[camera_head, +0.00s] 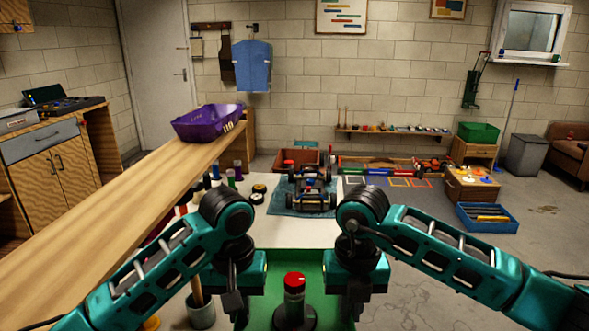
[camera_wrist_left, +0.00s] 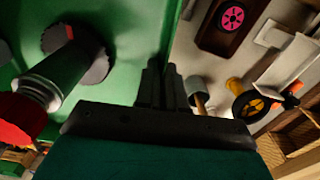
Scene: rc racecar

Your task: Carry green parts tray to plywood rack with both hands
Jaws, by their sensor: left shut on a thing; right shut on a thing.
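The green parts tray (camera_head: 318,262) is at the bottom middle of the head view, between my two grippers. A red-topped dark cylinder (camera_head: 294,299) stands in it. My left gripper (camera_head: 238,308) is shut on the tray's left edge. In the left wrist view, its fingers (camera_wrist_left: 163,88) are together at the edge of the green tray (camera_wrist_left: 120,25), with the red-topped part (camera_wrist_left: 40,90) inside. My right gripper (camera_head: 352,308) is shut on the tray's right edge; its fingertips are hard to see. I cannot tell for sure which wooden piece is the plywood rack.
A long wooden board (camera_head: 120,195) with a purple bin (camera_head: 208,123) runs along the left. Ahead, a pale surface holds an RC car (camera_head: 312,190) on a blue mat. A blue crate (camera_head: 487,217) and a wooden box (camera_head: 474,186) stand on the right. Floor there is partly clear.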

